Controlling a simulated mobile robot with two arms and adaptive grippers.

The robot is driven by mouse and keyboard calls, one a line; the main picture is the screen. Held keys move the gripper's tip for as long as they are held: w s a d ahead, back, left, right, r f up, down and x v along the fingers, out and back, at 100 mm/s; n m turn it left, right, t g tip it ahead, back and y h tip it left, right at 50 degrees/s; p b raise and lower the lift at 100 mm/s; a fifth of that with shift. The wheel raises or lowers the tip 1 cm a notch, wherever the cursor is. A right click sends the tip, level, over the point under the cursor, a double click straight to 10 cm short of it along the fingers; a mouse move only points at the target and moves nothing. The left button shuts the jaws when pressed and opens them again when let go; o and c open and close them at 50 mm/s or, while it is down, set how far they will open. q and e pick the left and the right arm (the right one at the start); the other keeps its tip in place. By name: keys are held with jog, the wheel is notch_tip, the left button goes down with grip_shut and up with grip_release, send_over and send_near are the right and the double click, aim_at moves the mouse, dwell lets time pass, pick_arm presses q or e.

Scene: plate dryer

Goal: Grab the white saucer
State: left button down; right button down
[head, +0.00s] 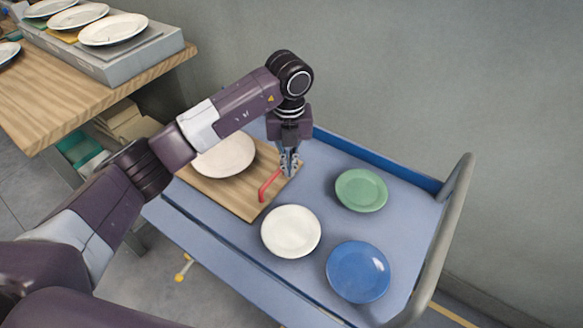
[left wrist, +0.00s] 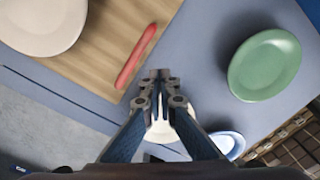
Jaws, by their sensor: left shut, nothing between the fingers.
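A white saucer (head: 291,232) lies flat on the blue cart top, between the wooden board and a blue plate. In the left wrist view the white saucer (left wrist: 162,132) is mostly hidden behind the gripper fingers. My left gripper (head: 289,168) points down over the right edge of the board, above and behind the saucer and apart from it. Its fingertips (left wrist: 160,75) are shut together with nothing between them. My right gripper is not in view.
A larger white plate (head: 222,155) and a red bar or handle (head: 269,186) lie on the wooden board (head: 246,204). A green plate (head: 361,190) and the blue plate (head: 358,271) lie to the right. A grey handrail (head: 440,245) bounds the cart's right end.

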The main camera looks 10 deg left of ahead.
pick_arm(q)
notch_tip(320, 180, down, 8)
jog(key=shift+s+r+p, duration=0.1)
jog(key=shift+r+p, duration=0.15)
jog(key=shift+p, duration=0.3)
jog(key=shift+s+d+r+p, duration=0.2)
jog(key=shift+s+p, duration=0.1)
jog(key=shift+s, duration=0.25)
jog(key=shift+s+d+r+p, duration=0.1)
jog(key=shift+s+d+p, duration=0.15)
jog(key=shift+s, duration=0.95)
jog(key=shift+s+d+f, duration=0.1)
